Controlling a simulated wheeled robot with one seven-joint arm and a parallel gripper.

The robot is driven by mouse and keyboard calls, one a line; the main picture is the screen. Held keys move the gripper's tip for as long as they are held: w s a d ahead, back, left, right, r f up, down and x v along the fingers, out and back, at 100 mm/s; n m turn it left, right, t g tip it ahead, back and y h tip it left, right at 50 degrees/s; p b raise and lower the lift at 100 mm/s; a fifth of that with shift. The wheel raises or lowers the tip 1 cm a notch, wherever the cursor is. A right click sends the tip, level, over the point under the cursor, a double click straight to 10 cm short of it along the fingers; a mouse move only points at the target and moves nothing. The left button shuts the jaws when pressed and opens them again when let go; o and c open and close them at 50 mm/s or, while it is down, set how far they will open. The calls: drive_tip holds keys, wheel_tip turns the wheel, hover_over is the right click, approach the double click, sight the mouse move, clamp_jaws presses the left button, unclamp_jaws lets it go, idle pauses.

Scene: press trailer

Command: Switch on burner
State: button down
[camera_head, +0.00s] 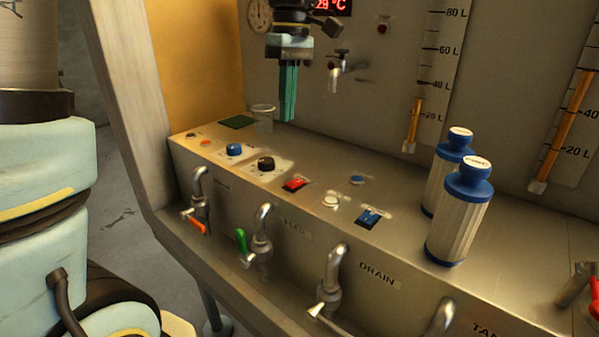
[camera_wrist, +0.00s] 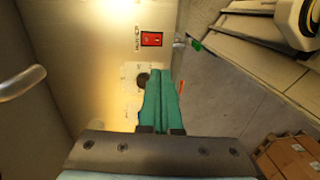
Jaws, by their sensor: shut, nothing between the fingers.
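A red rocker switch (camera_head: 296,184) sits on the sloping metal panel, to the right of a black knob (camera_head: 266,164). In the wrist view the red switch (camera_wrist: 151,39) lies beyond my fingertips with a small sideways label beside it, too small to read surely. My gripper (camera_head: 287,119) points down with its teal fingers together, above and behind the knobs, apart from the panel. In the wrist view my gripper (camera_wrist: 161,72) shows shut and empty, its tips overlapping the view near the black knob. Whether the switch is on cannot be told.
A blue knob (camera_head: 234,149), a blue switch (camera_head: 368,216) and a white button (camera_head: 331,201) share the panel. A clear cup (camera_head: 263,118) stands behind. Two blue-capped canisters (camera_head: 460,210) stand at right. Taps with coloured handles line the front; a wall tap (camera_head: 337,72) juts out behind.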

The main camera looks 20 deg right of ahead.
sight(290, 185)
drive_tip(key=shift+s+d+r, duration=0.5)
drive_tip(key=shift+s+d, duration=0.1)
drive_tip(key=shift+d, duration=0.15)
drive_tip(key=f, duration=0.4)
drive_tip(key=a+f+p, duration=0.1)
drive_tip(key=f, duration=0.4)
drive_tip(key=f+p, duration=0.1)
drive_tip(key=f, duration=0.4)
drive_tip(key=shift+s+a, duration=0.3)
drive_tip(key=shift+s, duration=0.1)
drive_tip(key=shift+s+a+f, duration=0.1)
drive_tip(key=shift+f, duration=0.15)
